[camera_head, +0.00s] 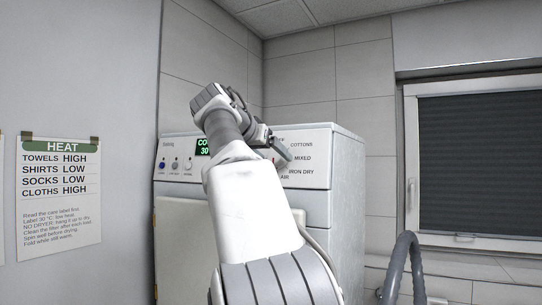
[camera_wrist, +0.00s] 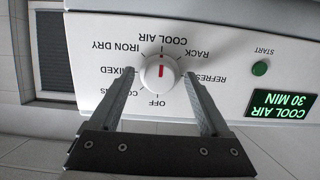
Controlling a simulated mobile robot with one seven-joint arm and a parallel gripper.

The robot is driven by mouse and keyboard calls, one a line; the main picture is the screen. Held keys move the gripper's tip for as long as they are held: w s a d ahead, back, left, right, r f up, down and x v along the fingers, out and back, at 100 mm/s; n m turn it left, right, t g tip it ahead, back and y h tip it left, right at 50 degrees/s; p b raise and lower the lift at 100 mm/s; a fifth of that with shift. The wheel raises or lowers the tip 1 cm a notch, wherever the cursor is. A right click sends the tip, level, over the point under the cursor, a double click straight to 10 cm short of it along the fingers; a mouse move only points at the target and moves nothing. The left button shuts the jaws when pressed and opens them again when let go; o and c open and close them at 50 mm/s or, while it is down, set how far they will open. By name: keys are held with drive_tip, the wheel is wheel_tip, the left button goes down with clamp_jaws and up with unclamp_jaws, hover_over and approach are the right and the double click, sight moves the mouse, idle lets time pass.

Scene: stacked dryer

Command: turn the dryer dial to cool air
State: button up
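The dryer dial (camera_wrist: 152,80) is a round white knob with a red mark, seen upside down in the wrist view. The mark lies along the line between OFF and COOL AIR, on the COOL AIR side. The dryer display (camera_wrist: 281,105) reads COOL AIR 30 MIN; it is partly hidden in the head view (camera_head: 203,147). My gripper (camera_wrist: 158,72) is open, with one finger on each side of the dial and a visible gap to it. In the head view my gripper (camera_head: 280,150) is at the panel, and my arm hides most of the dial.
The green START button (camera_wrist: 260,68) is beside the dial. Several small knobs (camera_head: 175,163) are at the panel's left. A HEAT notice (camera_head: 60,190) hangs on the left wall. A grey hose (camera_head: 400,260) rises at the right, below a window (camera_head: 480,160).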

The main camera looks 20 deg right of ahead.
drive_tip(key=v, duration=1.7)
drive_tip(key=shift+a+b, duration=0.15)
drive_tip(key=shift+b, duration=0.2)
drive_tip(key=shift+s, duration=0.15)
drive_tip(key=s+d+f+n+g+y, duration=0.1)
drive_tip(key=s+d+f+n+y, duration=0.15)
drive_tip(key=f, duration=0.55)
drive_tip(key=s+d+f+n+y, duration=0.1)
drive_tip(key=d+f+n+y, duration=0.2)
drive_tip(key=f, duration=0.5)
drive_tip(key=s+a+f+n+y, duration=0.1)
drive_tip(key=s+a+f, duration=0.2)
drive_tip(key=s+f, duration=0.3)
drive_tip(key=s+a+f+n+g+y, duration=0.1)
drive_tip(key=s+a+f+n+y, duration=0.1)
drive_tip(key=s+f, duration=0.5)
drive_tip(key=s+a+f+n+g+y, duration=0.1)
drive_tip(key=s+f, duration=0.5)
drive_tip(key=f, duration=1)
drive_tip(key=a+n+y, duration=0.1)
drive_tip(key=a, duration=0.1)
drive_tip(key=shift+s+a+f, duration=0.3)
drive_tip(key=shift+a+f, duration=0.1)
